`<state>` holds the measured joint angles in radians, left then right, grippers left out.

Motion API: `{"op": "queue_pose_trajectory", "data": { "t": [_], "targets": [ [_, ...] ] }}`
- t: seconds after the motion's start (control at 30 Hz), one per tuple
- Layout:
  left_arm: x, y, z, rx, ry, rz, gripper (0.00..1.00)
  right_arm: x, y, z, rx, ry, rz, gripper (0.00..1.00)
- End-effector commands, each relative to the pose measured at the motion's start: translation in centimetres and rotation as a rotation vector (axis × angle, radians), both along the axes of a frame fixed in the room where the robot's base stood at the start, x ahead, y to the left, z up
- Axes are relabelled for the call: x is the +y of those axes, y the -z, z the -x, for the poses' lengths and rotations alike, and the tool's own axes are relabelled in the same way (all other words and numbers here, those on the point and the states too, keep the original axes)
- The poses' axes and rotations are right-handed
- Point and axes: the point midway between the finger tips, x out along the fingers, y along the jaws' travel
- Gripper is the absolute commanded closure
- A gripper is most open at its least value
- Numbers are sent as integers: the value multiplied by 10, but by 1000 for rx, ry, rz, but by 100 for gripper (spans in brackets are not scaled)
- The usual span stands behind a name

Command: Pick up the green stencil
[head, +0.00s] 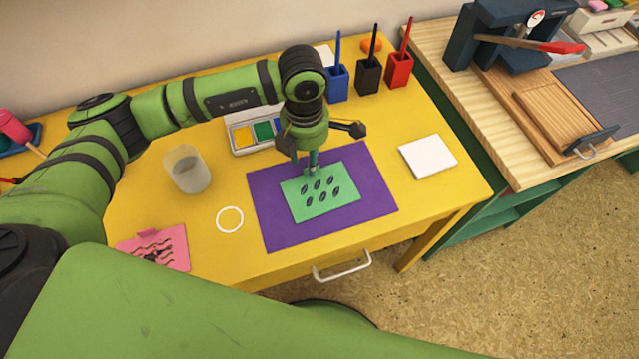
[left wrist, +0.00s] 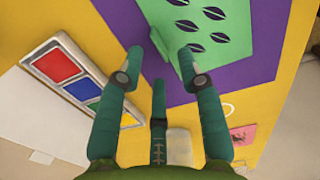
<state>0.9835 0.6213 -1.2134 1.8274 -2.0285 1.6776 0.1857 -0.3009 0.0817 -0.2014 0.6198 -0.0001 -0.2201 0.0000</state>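The green stencil (head: 320,193) lies flat on a purple mat (head: 277,222) near the middle of the yellow table. It has several dark leaf-shaped cutouts, which also show in the left wrist view (left wrist: 224,42). My left gripper (head: 306,163) points down over the stencil's far edge. In the left wrist view, its fingers (left wrist: 162,56) are spread, with the tab edge of the stencil close to the fingertips. I see nothing held. Whether a finger touches the stencil I cannot tell. My right gripper is not in view.
A paint box (head: 243,131) stands just behind my left gripper. Blue (head: 338,84), black (head: 369,76) and red (head: 399,71) brush holders stand at the back. A cup (head: 187,170), white ring (head: 230,219) and pink stencil (head: 160,249) are left; a white pad (head: 428,156) is right.

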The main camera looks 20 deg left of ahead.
Motion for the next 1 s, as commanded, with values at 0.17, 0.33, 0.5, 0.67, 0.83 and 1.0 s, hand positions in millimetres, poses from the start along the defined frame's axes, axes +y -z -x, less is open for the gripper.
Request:
{"op": "queue_pose_trajectory", "data": {
  "t": [0.17,0.33,0.5,0.67,0.83,1.0],
  "targets": [
    [-1,21,1,1,0,2,63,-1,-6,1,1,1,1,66],
    [-1,26,1,0,1,2,63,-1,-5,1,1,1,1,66],
    [-1,25,1,0,1,2,87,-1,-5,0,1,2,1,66],
    [-1,25,1,-1,1,3,100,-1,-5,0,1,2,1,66],
    [-1,25,1,-1,1,3,100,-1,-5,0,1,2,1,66],
    [-1,24,0,-1,1,3,100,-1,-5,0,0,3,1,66]
  ]
}}
